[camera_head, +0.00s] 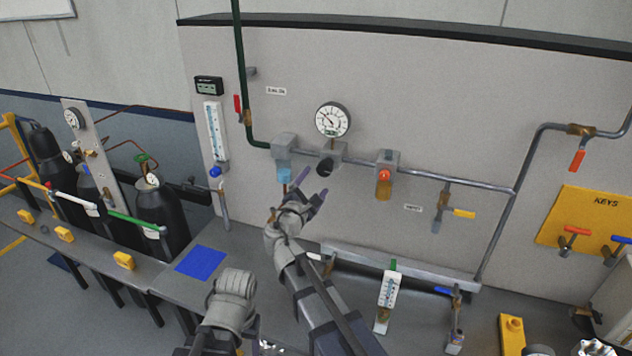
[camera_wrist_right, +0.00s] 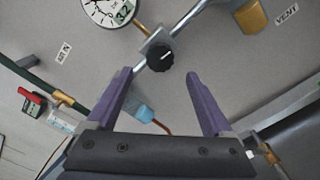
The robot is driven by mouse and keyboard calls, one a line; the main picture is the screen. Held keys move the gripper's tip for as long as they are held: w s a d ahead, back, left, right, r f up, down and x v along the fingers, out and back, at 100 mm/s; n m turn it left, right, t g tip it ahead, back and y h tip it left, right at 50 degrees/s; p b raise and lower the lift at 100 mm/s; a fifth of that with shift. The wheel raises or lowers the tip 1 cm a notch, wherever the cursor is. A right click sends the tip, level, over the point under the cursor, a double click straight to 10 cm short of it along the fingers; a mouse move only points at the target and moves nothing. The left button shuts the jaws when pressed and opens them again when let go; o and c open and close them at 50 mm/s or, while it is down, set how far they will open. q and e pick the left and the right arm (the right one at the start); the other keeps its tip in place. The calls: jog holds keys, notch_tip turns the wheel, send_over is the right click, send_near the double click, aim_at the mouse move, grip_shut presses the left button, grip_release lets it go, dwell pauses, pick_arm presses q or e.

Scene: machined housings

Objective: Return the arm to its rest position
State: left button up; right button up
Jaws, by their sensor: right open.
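My right arm (camera_head: 315,295) reaches up from the bottom middle toward the wall panel in the head view. Its gripper (camera_head: 311,184) is open, with two purple fingers apart and empty. In the right wrist view the fingers (camera_wrist_right: 158,78) frame a gap. A dark ribbed knob (camera_wrist_right: 160,57) on the pipe fitting shows just beyond that gap, not gripped. The knob (camera_head: 325,167) is just above the fingers in the head view, below the round gauge (camera_head: 333,120). My left arm (camera_head: 231,295) is folded at the bottom; its gripper is not visible.
A pipe line carries a blue-bowl filter (camera_head: 284,173) and an amber-bowl unit (camera_head: 384,185) either side of the knob. Below are a rail (camera_head: 400,268) and a white-scaled meter (camera_head: 389,288). A blue mat (camera_head: 201,263) lies left on the bench. Black cylinders (camera_head: 163,220) stand farther left.

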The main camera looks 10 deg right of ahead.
jog(key=s+f+m+g+y+b, duration=0.1)
jog(key=s+f+m+g+b, duration=0.1)
jog(key=s+f+m+g, duration=0.5)
jog(key=s+f+m+g+y+b, duration=0.1)
jog(key=s+f+m+b, duration=0.35)
jog(key=f, duration=0.75)
jog(key=s+a+f+m+g+y, duration=0.1)
jog(key=s+a+f+g+y, duration=0.1)
jog(key=s, duration=0.4)
jog(key=s+a+f+m+g+y, duration=0.1)
jog(key=s+a+f+g+y, duration=0.1)
jog(key=s+a+f, duration=0.3)
jog(key=s+a+f+m+g+y+b, duration=0.1)
jog(key=s+a+f+m+g+y, duration=0.1)
jog(key=s+a, duration=0.3)
jog(key=shift+s+f+g+y, duration=0.4)
jog(key=shift+s+f+g, duration=0.3)
jog(key=shift+s, duration=0.45)
jog(key=shift+f, duration=0.1)
jog(key=shift+c, duration=0.3)
